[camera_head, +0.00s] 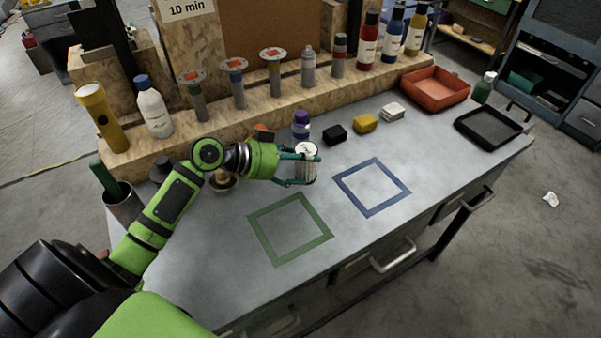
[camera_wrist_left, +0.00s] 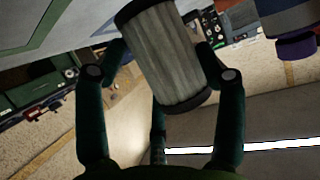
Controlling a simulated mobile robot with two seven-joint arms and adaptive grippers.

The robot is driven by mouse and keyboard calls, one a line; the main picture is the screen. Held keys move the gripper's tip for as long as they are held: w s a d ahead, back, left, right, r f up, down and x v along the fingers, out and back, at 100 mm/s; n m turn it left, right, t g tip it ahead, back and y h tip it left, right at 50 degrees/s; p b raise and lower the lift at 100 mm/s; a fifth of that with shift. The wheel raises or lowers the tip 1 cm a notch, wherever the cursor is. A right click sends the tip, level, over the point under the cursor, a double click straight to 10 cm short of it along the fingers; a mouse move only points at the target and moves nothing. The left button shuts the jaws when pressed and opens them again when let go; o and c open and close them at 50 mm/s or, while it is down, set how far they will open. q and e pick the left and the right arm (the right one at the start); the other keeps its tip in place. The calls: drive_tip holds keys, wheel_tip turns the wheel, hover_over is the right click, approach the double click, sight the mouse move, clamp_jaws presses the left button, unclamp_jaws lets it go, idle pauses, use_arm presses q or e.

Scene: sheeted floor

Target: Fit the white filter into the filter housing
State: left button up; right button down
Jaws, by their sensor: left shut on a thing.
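The white filter (camera_head: 306,167) is a pleated pale cylinder, held above the table just behind the green square. My left gripper (camera_head: 301,171) is shut around its sides. In the left wrist view the filter (camera_wrist_left: 165,58) shows grey-white pleats and dark end caps, tilted between the fingers (camera_wrist_left: 152,68). I cannot clearly identify the filter housing; a small round tan and dark object (camera_head: 223,182) stands partly hidden behind my left arm, and I cannot tell whether it is the housing. My right gripper is not in view.
A purple-capped bottle (camera_head: 301,126) stands just behind the gripper. Black (camera_head: 335,135), yellow (camera_head: 364,123) and white (camera_head: 392,112) blocks lie to its right. The green square (camera_head: 258,238) and blue square (camera_head: 349,198) are empty. Bottles and flanged posts line the wooden ledge.

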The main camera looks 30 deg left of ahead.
sight(298, 175)
use_arm(q)
drive_tip(key=shift+f, duration=2.05)
drive_tip(key=o, duration=1.2)
drive_tip(key=shift+r, duration=0.1)
